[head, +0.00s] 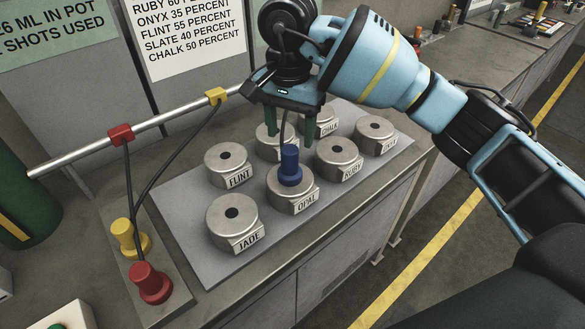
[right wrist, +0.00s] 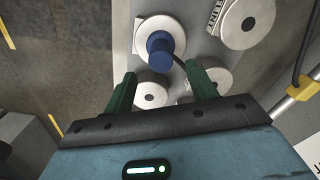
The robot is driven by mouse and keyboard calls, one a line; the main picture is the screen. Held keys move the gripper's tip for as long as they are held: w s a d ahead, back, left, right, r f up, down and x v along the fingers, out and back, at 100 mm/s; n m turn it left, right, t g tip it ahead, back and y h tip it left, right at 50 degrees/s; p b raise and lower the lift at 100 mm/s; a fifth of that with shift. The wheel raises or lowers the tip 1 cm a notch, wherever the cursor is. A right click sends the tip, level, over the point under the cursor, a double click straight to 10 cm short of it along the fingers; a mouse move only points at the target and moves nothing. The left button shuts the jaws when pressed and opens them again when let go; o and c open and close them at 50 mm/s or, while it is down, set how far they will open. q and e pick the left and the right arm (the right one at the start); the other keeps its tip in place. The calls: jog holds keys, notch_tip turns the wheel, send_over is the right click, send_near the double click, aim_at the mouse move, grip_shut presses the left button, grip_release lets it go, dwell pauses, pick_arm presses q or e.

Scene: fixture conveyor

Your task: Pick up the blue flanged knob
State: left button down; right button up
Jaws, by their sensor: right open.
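The blue flanged knob (head: 290,165) stands upright in the metal socket labelled OPAL (head: 292,190), in the front row of the grey plate. It also shows in the right wrist view (right wrist: 160,46), ahead of the fingers. My right gripper (head: 290,130) is open, its two green fingers pointing down behind and above the knob. In the right wrist view my right gripper (right wrist: 163,85) has nothing between its fingertips, and the knob lies beyond them. A dark cable runs down between the fingers near the knob. My left gripper is not in view.
Sockets labelled JADE (head: 232,220), FLINT (head: 228,163), RUBY (head: 338,160) and others share the grey plate (head: 190,250). Yellow (head: 125,235) and red (head: 150,280) knobs with cables stand at the left. A metal rail (head: 85,155) runs behind them.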

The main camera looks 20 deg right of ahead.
aim_at(290, 149)
jog(key=shift+f, duration=1.3)
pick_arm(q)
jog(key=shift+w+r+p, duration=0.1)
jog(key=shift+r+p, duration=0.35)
pick_arm(e)
jog(key=shift+f, duration=2.65)
jog(key=c, duration=1.1)
jog(key=shift+c, duration=0.6)
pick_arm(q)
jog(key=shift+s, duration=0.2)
pick_arm(e)
jog(key=shift+r, duration=0.15)
